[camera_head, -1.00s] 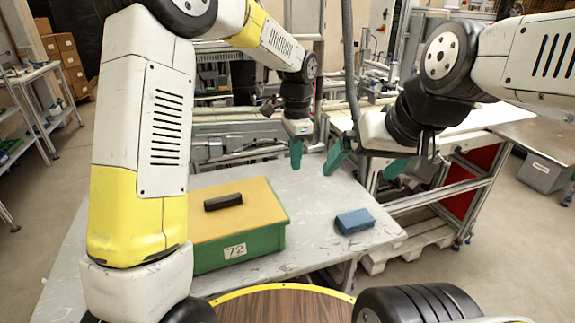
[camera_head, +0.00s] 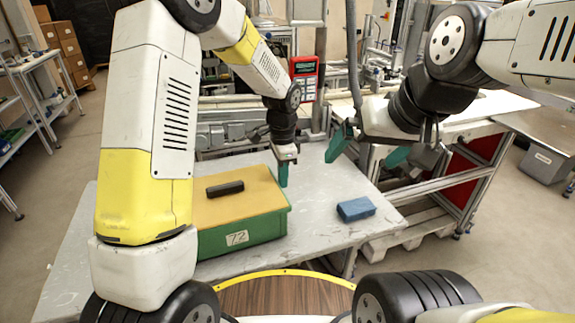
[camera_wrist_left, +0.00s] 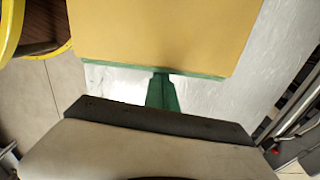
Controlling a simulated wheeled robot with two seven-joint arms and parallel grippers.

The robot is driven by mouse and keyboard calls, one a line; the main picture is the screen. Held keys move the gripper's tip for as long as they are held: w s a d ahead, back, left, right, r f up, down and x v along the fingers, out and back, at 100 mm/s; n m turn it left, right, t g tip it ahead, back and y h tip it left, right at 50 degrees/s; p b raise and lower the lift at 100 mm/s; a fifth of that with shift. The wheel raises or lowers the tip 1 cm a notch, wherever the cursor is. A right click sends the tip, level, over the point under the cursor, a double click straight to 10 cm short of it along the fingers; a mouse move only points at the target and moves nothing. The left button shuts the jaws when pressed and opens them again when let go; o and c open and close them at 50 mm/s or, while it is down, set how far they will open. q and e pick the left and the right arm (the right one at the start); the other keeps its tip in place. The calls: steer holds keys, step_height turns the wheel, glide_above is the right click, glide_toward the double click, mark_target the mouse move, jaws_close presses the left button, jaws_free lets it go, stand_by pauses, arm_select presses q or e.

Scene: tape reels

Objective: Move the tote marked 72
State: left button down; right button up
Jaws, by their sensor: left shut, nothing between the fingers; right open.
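The green tote with a tan top (camera_head: 250,199) sits on the grey table, its label 72 (camera_head: 237,238) facing me. It also shows in the left wrist view (camera_wrist_left: 160,30). A black bar-shaped item (camera_head: 225,189) lies on its top. My left gripper (camera_head: 283,178), with green fingers, is shut and empty just beyond the tote's far right side; whether it touches is unclear. Its fingers (camera_wrist_left: 162,92) point at the tote's edge in the left wrist view. My right gripper (camera_head: 368,148) is open and empty, raised over the table's far right side. My left arm hides the tote's left part.
A blue block (camera_head: 355,209) lies on the grey table (camera_head: 325,235) to the right of the tote. A red handheld device (camera_head: 304,78) stands upright behind the left gripper. A white workbench (camera_head: 475,118) stands at the back right. Table space between tote and block is clear.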

arm_select(q)
steer(key=s+a, duration=0.2)
steer(key=a, duration=0.6)
steer(key=s+a, duration=0.2)
steer(key=a, duration=0.6)
steer(key=s+a, duration=0.3)
steer(key=a, duration=0.6)
steer(key=shift+s, duration=0.1)
steer(key=shift+d, duration=0.15)
